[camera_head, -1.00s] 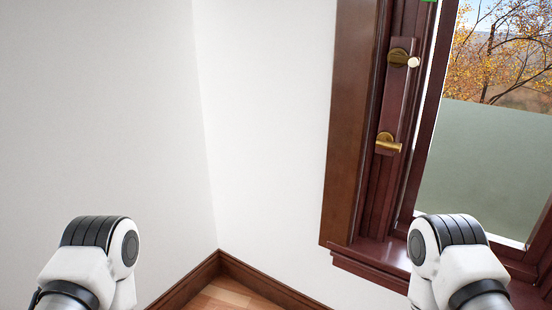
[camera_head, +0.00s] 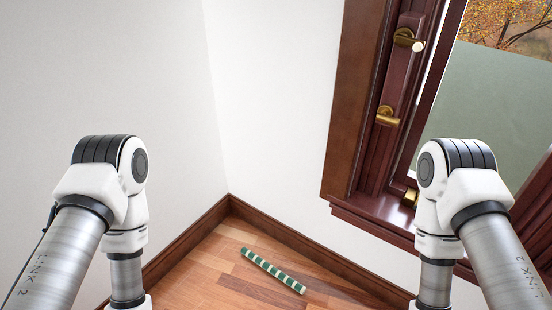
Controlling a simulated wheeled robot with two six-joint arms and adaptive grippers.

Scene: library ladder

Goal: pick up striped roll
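The striped roll (camera_head: 273,270) is a thin green and white tube. It lies on the wooden floor near the room corner, slanting from upper left to lower right. It is in full view between my two arms. Both arms show at the sides of the head view, with their lower links pointing down out of the frame. Neither gripper is in view, so I cannot see their fingers.
White walls meet at a corner behind the roll, with a brown baseboard (camera_head: 190,248) along them. A dark red wooden window frame (camera_head: 350,130) with brass handles (camera_head: 387,116) and a sill (camera_head: 375,222) stands at the right. Bare wooden floor (camera_head: 205,280) surrounds the roll.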

